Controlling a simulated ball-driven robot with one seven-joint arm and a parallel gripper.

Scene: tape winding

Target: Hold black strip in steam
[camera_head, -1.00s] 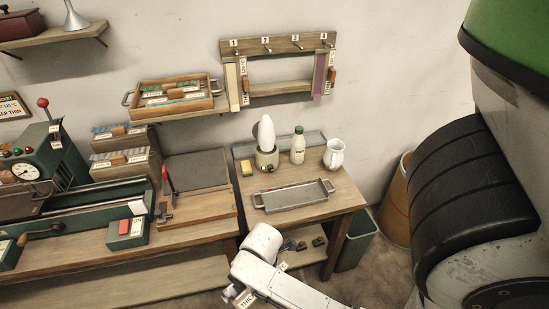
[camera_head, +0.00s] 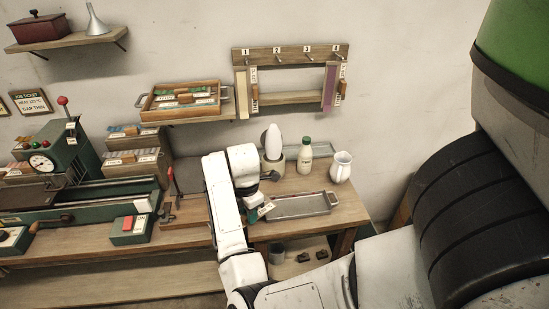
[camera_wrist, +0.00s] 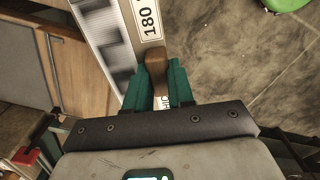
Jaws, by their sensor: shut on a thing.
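My gripper (camera_head: 256,206) is at the front left of the small bench, in front of the steamer pot (camera_head: 272,164). A white egg-shaped plume (camera_head: 273,141) stands over the pot. In the wrist view my gripper (camera_wrist: 157,78) has its green fingers shut on a brown wooden handle (camera_wrist: 155,62). The handle joins a strip (camera_wrist: 105,40) with dark and pale patches, beside a white label reading 180. The strip runs up and left out of the wrist view. In the head view my arm and gripper hide most of it, and it appears apart from the plume.
A metal tray (camera_head: 298,207), white bottle (camera_head: 305,157) and white jug (camera_head: 341,167) stand on the small bench. A numbered hook rack (camera_head: 290,52) hangs behind, with a cream and a purple strip. The green winding machine (camera_head: 85,200) is at left.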

